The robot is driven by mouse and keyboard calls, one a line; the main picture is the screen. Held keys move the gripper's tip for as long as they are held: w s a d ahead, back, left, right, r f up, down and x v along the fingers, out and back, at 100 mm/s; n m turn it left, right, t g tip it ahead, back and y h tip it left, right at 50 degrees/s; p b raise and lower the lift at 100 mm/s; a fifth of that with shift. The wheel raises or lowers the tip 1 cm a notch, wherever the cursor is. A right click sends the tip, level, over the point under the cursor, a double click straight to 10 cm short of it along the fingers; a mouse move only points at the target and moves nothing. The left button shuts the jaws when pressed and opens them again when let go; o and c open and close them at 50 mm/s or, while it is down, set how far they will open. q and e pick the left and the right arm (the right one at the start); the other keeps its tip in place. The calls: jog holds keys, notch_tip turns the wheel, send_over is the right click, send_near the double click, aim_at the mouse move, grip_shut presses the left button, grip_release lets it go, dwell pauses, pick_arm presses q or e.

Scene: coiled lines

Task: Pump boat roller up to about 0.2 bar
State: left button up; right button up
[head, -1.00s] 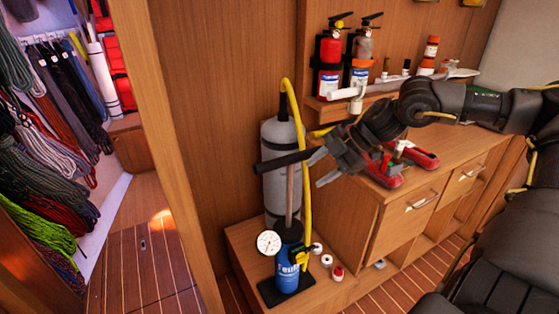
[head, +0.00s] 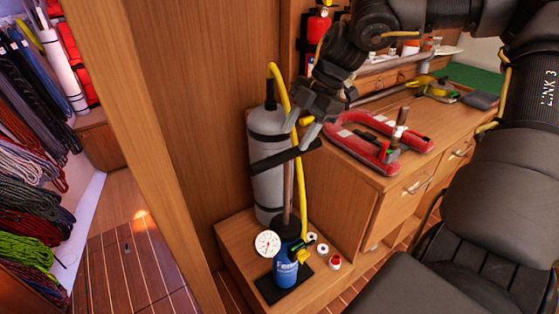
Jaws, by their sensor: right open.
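The pump has a blue body (head: 286,270), a round white gauge (head: 267,243), and a raised rod topped by a black crossbar handle (head: 272,163). The gauge needle is too small to read. My right gripper (head: 304,124) is open and empty, its fingers pointing down at the right end of the handle; I cannot tell whether they touch it. A yellow hose (head: 303,185) rises from the pump and loops over a grey cylinder behind it. A red U-shaped inflated object (head: 377,138) lies on the cabinet; I cannot tell if it is the boat roller. My left gripper is out of view.
The grey cylinder (head: 268,190) stands close behind the handle. Small red and white caps (head: 335,262) lie beside the pump on the low wooden step (head: 232,228). The cabinet (head: 385,215) is to the right. Coiled ropes (head: 30,215) hang at the far left.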

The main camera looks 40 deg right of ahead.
aim_at(279, 163)
jog(key=x, duration=0.9)
jog(key=shift+w+a+f, duration=0.2)
jog(key=shift+w+f, duration=0.05)
grip_shut()
